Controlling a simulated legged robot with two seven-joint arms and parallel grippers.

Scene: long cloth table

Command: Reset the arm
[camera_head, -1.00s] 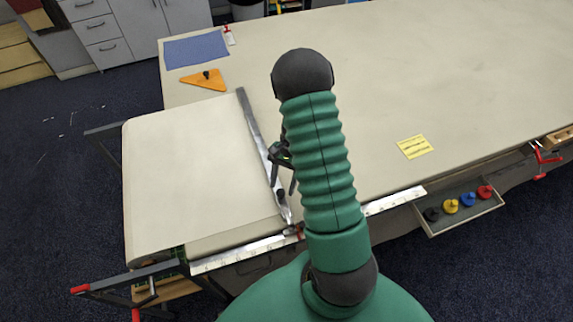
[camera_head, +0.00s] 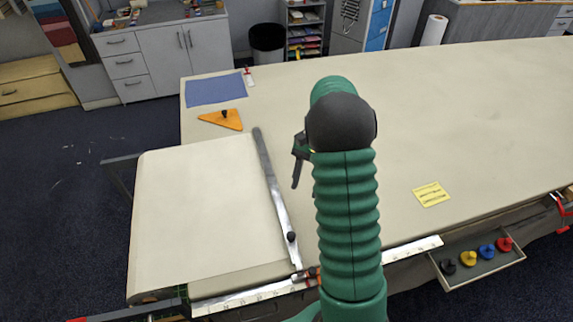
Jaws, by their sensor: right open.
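My right gripper (camera_head: 297,174) shows just left of my green ribbed arm, which hides much of it. A dark finger points down over the cloth table (camera_head: 460,110). The gripper appears to hold nothing, and its jaws are open. It is to the right of a long metal straightedge (camera_head: 270,185) and looks apart from it. My left gripper is out of view.
A blue mat (camera_head: 214,90) and an orange triangle (camera_head: 220,119) lie at the far left of the table. A yellow note (camera_head: 432,194) lies on the right. An open drawer (camera_head: 480,276) holds several coloured knobs. The table's far right is clear.

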